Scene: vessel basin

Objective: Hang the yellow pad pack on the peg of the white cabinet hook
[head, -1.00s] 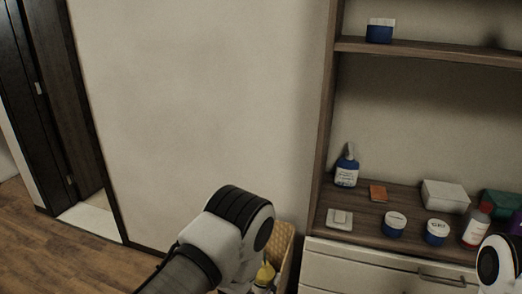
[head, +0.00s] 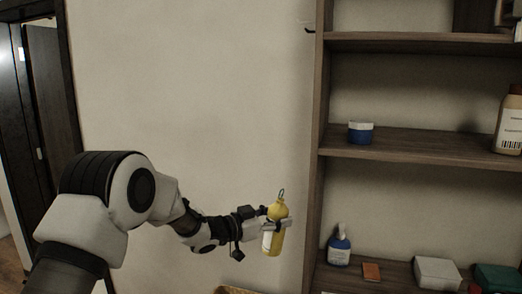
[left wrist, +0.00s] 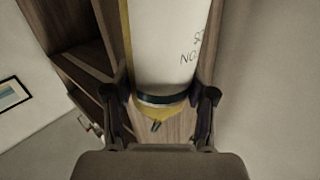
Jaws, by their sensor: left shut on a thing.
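The yellow pad pack (head: 273,238) has a white label and a thin wire loop (head: 281,194) at its top. My left gripper (head: 275,224) is shut on it and holds it upright in the air, left of the cabinet's side panel. In the left wrist view the pack's white label with handwriting (left wrist: 165,45) lies between the two fingers (left wrist: 161,103). A small white hook with a dark peg (head: 310,30) shows at the top of the cabinet's left edge, well above the pack and a little to its right. My right gripper is not in view.
The wooden cabinet (head: 316,130) has shelves holding a blue jar (head: 361,133), a blue bottle (head: 340,248), an orange block (head: 371,271) and a white box (head: 437,273). A woven basket's rim (head: 235,290) shows below the pack. The wall left of the cabinet is bare.

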